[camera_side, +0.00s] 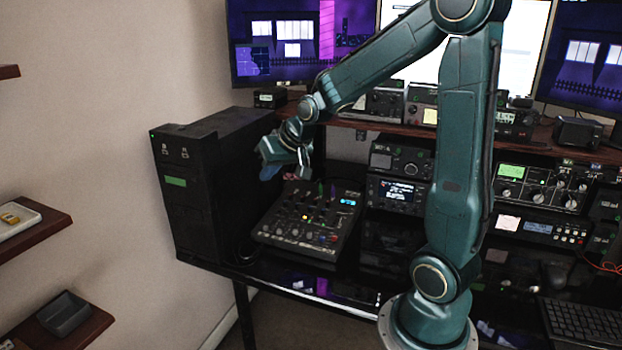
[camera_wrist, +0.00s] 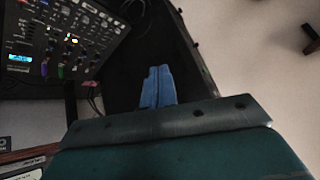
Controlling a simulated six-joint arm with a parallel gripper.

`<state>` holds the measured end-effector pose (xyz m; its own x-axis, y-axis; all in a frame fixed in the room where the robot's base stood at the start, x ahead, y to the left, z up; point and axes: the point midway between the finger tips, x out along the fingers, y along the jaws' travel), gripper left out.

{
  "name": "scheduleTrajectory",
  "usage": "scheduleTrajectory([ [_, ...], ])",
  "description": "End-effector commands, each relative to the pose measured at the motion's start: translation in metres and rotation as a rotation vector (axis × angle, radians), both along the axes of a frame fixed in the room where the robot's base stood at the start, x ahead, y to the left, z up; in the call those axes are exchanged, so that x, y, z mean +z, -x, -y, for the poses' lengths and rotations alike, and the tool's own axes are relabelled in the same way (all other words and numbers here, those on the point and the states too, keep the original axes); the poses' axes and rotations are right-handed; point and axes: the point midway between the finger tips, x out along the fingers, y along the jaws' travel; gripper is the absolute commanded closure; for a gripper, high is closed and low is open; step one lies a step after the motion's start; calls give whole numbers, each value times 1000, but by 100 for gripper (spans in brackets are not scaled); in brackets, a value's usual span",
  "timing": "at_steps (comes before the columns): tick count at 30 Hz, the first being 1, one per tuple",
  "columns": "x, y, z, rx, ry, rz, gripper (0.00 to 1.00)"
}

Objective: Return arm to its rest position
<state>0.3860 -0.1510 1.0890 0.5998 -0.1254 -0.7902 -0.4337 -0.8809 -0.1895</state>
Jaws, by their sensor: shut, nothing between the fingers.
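My gripper (camera_side: 268,172) is at the end of the teal arm, at the left of the desk in the side view. It hangs in front of the black tower case (camera_side: 185,205) and above the back left of the mixer (camera_side: 310,222). In the wrist view its two blue fingers (camera_wrist: 157,87) lie together, shut and empty. The wrist view shows the mixer (camera_wrist: 55,40) at the upper left, with its knobs, a lit blue display and a yellow light. The fingers appear apart from the mixer. The tower's dark side fills the middle of the wrist view.
Radio units (camera_side: 400,175) stand right of the mixer under a wooden shelf (camera_side: 385,125). More rack gear (camera_side: 535,190) and a keyboard (camera_side: 585,322) are at the right. Monitors (camera_side: 300,45) stand behind. Wall shelves (camera_side: 40,235) are at far left. The air above the mixer's front is clear.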

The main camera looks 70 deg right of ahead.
Motion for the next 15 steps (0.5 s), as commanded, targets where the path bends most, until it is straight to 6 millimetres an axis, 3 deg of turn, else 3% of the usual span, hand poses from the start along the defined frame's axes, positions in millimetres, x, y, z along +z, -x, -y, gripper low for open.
scheduleTrajectory([
  [6, 28, 35, -50, 115, 43, -43, 100],
  [15, 51, 95, -103, 258, 93, -99, 100],
])
